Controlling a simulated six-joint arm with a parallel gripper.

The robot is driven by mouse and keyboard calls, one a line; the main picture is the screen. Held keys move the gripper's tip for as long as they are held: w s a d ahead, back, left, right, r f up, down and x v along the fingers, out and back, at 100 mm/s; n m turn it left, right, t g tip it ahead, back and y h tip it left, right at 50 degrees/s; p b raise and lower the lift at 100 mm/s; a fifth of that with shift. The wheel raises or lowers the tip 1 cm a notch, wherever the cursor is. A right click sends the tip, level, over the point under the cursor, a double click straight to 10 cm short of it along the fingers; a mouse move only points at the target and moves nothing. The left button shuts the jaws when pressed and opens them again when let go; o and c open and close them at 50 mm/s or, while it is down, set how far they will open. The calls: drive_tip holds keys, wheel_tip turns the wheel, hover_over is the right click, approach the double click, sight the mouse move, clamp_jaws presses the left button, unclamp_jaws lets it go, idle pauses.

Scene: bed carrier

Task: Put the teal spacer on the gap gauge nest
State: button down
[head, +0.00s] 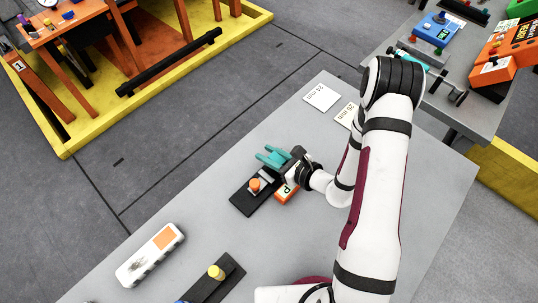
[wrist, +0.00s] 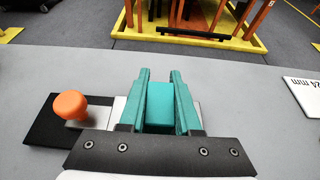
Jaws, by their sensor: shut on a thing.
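The teal spacer (wrist: 160,108) is a block held between the two teal fingers of my gripper (wrist: 160,85) in the wrist view. In the head view my gripper (head: 271,157) is over the middle of the grey table, and finger and spacer are hard to tell apart there. A black fixture with an orange knob (head: 254,184) lies just below my gripper in that picture; it may be the gap gauge nest. In the wrist view its black base (wrist: 42,122) and pale metal part show left of and behind the fingers. Contact between spacer and fixture cannot be told.
A second black fixture with a yellow knob (head: 215,271) and a white case with an orange label (head: 150,254) lie on the table. White cards, one marked 24 mm (head: 321,97), lie near the far edge. An orange lettered block (head: 286,193) sits beside my wrist.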

drive_tip(key=shift+f, duration=0.5)
drive_tip(key=shift+f, duration=0.15)
drive_tip(key=c, duration=0.9)
unclamp_jaws()
